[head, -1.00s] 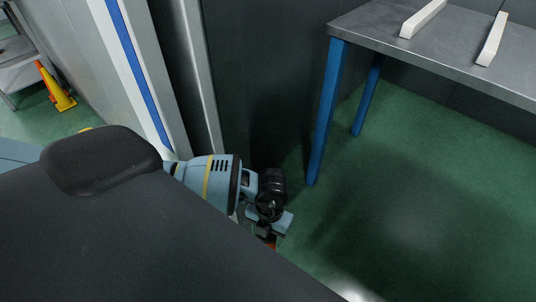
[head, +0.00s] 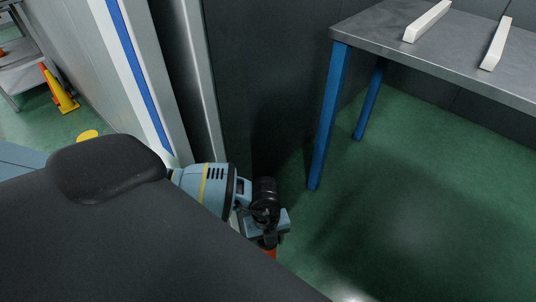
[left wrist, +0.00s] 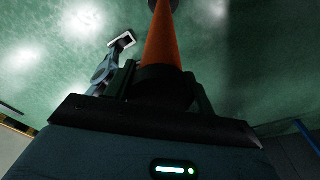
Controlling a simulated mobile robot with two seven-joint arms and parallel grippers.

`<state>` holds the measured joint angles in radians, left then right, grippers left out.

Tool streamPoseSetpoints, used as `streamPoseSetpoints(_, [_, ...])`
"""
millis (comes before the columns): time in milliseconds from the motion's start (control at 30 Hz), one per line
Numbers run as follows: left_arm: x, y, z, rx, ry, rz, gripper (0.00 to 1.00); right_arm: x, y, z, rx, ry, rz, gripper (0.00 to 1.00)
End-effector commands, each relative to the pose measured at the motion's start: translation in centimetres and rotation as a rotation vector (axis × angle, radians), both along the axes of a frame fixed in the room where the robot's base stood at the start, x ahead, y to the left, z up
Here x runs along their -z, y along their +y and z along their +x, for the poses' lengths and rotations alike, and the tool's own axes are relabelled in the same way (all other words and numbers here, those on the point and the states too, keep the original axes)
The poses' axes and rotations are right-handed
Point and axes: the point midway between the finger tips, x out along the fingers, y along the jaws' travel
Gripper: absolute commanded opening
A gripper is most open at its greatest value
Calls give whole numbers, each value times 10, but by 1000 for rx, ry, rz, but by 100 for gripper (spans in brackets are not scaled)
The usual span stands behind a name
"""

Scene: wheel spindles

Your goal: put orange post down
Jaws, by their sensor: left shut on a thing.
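The orange post (left wrist: 160,42) is a slim orange shaft with a black collar near my fingers. It runs away from the gripper to the top of the left wrist view. My left gripper (left wrist: 165,88) is shut around it. In the head view my left gripper (head: 267,238) is low beside the dark wall. Only a small orange bit of the post (head: 270,253) shows under it there; the rest is hidden by the gripper and my dark body. Whether the post touches the floor cannot be told. My right gripper does not show in the head view.
A grey metal table (head: 460,60) with blue legs stands at the upper right, with two white bars (head: 427,21) on it. A dark wall (head: 260,80) stands behind the gripper. Green floor (head: 430,210) is open below the table. A yellow-orange cone (head: 60,90) stands far left.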

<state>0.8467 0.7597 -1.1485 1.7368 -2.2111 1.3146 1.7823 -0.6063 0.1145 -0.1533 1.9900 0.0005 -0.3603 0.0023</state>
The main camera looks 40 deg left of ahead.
Motion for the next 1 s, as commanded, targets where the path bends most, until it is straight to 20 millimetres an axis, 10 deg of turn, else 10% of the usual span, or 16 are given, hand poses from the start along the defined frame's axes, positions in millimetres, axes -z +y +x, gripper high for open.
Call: streamPoseSetpoints(1000, [87,-1,1,1,0,-1,0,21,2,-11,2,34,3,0])
